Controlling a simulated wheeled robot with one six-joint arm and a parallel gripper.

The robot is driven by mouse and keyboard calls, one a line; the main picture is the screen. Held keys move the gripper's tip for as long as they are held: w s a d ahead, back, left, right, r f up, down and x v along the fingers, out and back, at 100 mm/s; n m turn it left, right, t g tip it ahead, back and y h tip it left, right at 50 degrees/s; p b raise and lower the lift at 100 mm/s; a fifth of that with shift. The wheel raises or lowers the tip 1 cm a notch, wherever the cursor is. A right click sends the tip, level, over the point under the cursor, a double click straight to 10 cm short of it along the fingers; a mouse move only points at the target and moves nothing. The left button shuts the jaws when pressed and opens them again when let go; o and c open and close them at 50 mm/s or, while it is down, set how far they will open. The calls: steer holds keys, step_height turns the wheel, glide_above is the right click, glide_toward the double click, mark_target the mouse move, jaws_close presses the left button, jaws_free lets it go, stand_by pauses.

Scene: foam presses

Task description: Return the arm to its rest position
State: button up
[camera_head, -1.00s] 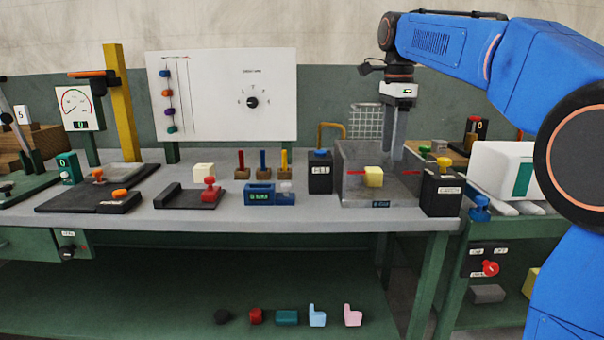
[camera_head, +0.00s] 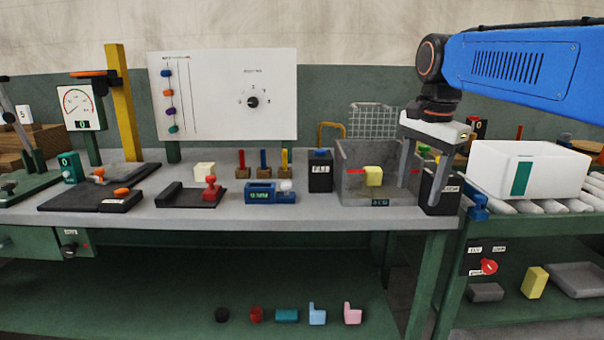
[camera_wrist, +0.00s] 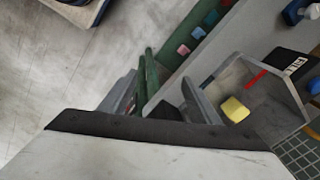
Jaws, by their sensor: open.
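My gripper (camera_head: 419,192) hangs from my blue arm at the right of the head view, its two grey fingers pointing down and apart with nothing between them. It is in front of the right side of the grey open-fronted bin (camera_head: 350,190) and partly covers the black box beside it. A yellow block (camera_head: 373,176) sits in the bin, clear of the fingers. In the wrist view, the fingers (camera_wrist: 158,95) show spread past the pale gripper body, with the yellow block (camera_wrist: 235,110) to their right.
A white crate (camera_head: 510,172) stands on rollers at the right. The bench (camera_head: 330,215) holds a white panel (camera_head: 215,85), a yellow post (camera_head: 122,100) and several small devices. Small parts lie on the lower shelf (camera_head: 170,310). A wire basket (camera_head: 372,118) is behind the bin.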

steer(key=s+d+f+n+t, duration=0.1)
steer(key=s+d+f+n, duration=0.1)
steer(key=s+f+n, duration=0.4)
steer(key=s+d+f+n+t, duration=0.1)
steer(key=s+f+n, duration=0.5)
steer(key=s+f, duration=1)
steer(key=shift+d+f+t, duration=0.35)
steer(key=shift+f+t, duration=0.25)
steer(key=shift+f, duration=0.2)
steer(key=shift+s, duration=0.1)
